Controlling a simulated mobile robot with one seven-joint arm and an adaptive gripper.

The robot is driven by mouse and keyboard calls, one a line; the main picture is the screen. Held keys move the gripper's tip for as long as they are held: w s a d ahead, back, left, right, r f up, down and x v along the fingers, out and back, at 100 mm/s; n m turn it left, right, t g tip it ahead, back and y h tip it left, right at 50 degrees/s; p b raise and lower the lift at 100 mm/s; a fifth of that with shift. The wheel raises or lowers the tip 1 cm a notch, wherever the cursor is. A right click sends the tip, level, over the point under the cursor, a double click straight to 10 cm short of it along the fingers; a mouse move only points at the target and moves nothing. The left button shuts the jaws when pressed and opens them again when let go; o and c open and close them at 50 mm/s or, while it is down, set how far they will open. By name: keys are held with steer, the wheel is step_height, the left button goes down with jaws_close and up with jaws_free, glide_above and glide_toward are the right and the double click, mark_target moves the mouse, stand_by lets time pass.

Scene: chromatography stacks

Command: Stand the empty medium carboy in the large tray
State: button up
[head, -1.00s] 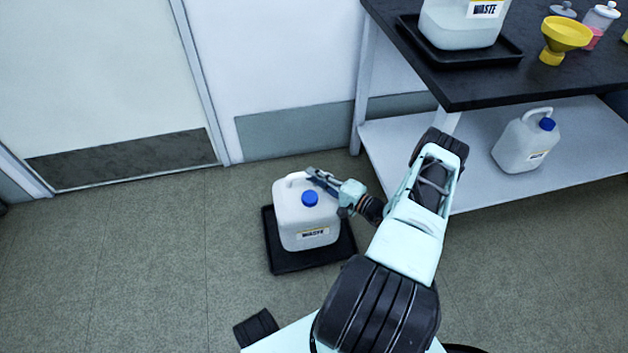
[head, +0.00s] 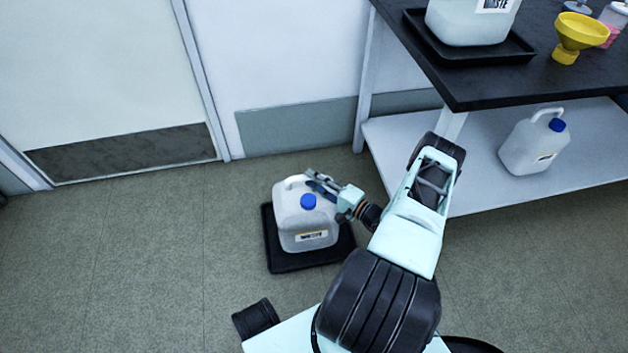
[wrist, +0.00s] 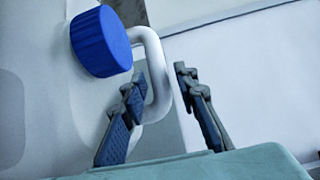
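A whitish translucent carboy (head: 290,222) with a blue cap and a WASTE label stands upright on a black tray (head: 284,264) on the floor. No dark liquid shows in it. My gripper (head: 314,182) is at the carboy's top, beside the cap, by the handle. In the wrist view, the blue cap (wrist: 100,42) and white loop handle (wrist: 158,62) are close. The two fingers of my gripper (wrist: 160,105) are apart, with a gap between them. The handle runs behind the left finger into that gap, with space before the right finger. The handle's lower end is partly hidden.
A dark-topped bench (head: 470,92) stands at right, holding another carboy (head: 465,25) in a black tray (head: 420,47) and a yellow funnel (head: 578,35). A third, blue-capped carboy (head: 530,148) stands on its lower shelf (head: 480,187). Floor left of the floor tray is clear.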

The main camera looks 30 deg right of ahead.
steer(key=shift+o, duration=0.2)
steer(key=shift+r, duration=0.1)
steer(key=shift+s+d, duration=0.2)
steer(key=shift+s, duration=0.15)
steer(key=p+v, duration=0.3)
steer(key=v, duration=0.8)
steer(key=shift+s, duration=0.1)
